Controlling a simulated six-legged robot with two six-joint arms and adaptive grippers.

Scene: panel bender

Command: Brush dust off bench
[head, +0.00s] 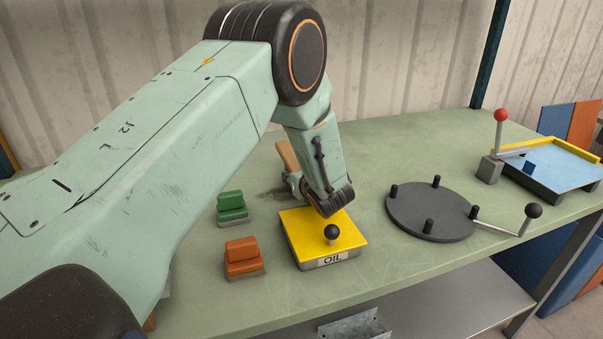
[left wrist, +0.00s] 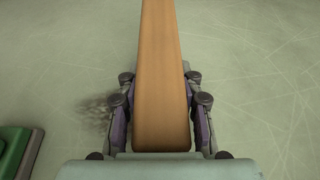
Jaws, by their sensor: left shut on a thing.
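The brush (head: 286,155) shows as a tan wooden piece at mid-bench in the head view. In the left wrist view the wooden piece (left wrist: 160,45) runs up from between the fingers. My left gripper (left wrist: 159,78) is shut on it, a finger on each side. In the head view the gripper (head: 293,180) is partly hidden behind my wrist; the bristles cannot be made out. A dark dust patch (head: 271,195) lies on the green bench (head: 400,140), left of the gripper. The dust (left wrist: 95,108) also shows left of the fingers in the left wrist view. My right gripper is out of view.
A yellow-topped OIL box (head: 295,235) with a black knob stands close in front of the gripper. Green (head: 232,205) and orange (head: 242,255) blocks stand to its left. A dark disc with pegs (head: 430,212), a red-knobbed lever (head: 500,130) and a blue tray (head: 562,165) are right.

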